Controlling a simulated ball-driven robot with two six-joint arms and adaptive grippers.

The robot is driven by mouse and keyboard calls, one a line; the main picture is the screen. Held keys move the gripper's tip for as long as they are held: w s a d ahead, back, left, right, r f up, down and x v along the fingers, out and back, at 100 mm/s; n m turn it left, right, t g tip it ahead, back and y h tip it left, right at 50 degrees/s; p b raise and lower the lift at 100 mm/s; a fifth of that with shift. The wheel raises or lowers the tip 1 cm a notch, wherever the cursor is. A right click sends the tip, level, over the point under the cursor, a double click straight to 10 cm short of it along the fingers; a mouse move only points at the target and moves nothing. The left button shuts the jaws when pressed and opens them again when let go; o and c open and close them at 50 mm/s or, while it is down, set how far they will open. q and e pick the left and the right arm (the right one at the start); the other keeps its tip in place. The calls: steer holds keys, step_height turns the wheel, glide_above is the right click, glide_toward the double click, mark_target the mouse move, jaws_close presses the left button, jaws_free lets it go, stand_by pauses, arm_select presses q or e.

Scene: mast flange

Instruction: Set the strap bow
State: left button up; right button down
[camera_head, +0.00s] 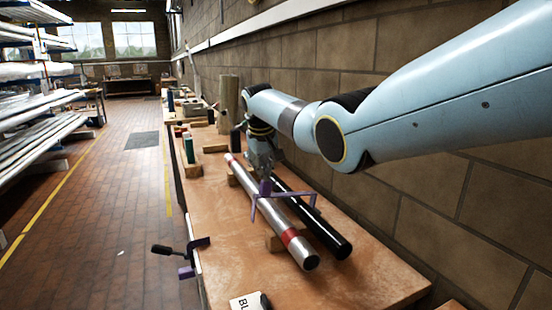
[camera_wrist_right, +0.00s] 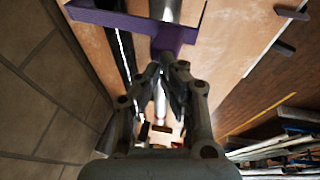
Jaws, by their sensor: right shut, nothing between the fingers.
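The purple strap bow (camera_head: 290,195) lies across a silver tube with red bands (camera_head: 262,203) and a black tube (camera_head: 325,234) on the bench. It also shows at the top of the right wrist view (camera_wrist_right: 115,17). My right gripper (camera_head: 265,182) comes down from above at the bow's upright part. In the right wrist view the fingertips (camera_wrist_right: 168,62) are together just beside the purple bow, with nothing between them. I cannot tell whether they touch it. My left gripper is not in view.
A clamp with a black handle (camera_head: 178,249) sits at the bench's left edge. A brick wall (camera_head: 420,200) runs close along the right. A white label card (camera_head: 246,303) lies at the front.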

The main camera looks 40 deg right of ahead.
steer(key=shift+w+a+f+b, duration=0.15)
steer(key=shift+a+f+b, duration=0.15)
steer(key=shift+a+f, duration=0.4)
steer(key=shift+w+a+f+b, duration=0.15)
steer(key=shift+a+f+b, duration=0.25)
steer(key=shift+f, duration=0.35)
steer(key=shift+a, duration=0.1)
step_height(320, 180, up, 5)
steer(key=p, duration=0.5)
steer(key=shift+w+r+p, duration=0.1)
steer(key=shift+r+p, duration=0.05)
steer(key=shift+p, duration=0.2)
step_height(320, 180, up, 8)
glide_above(257, 196)
steer(key=s+a, duration=0.2)
steer(key=a, duration=0.2)
steer(key=shift+w+d+b, duration=0.15)
steer(key=shift+d+b, duration=0.1)
steer(key=shift+b, duration=0.05)
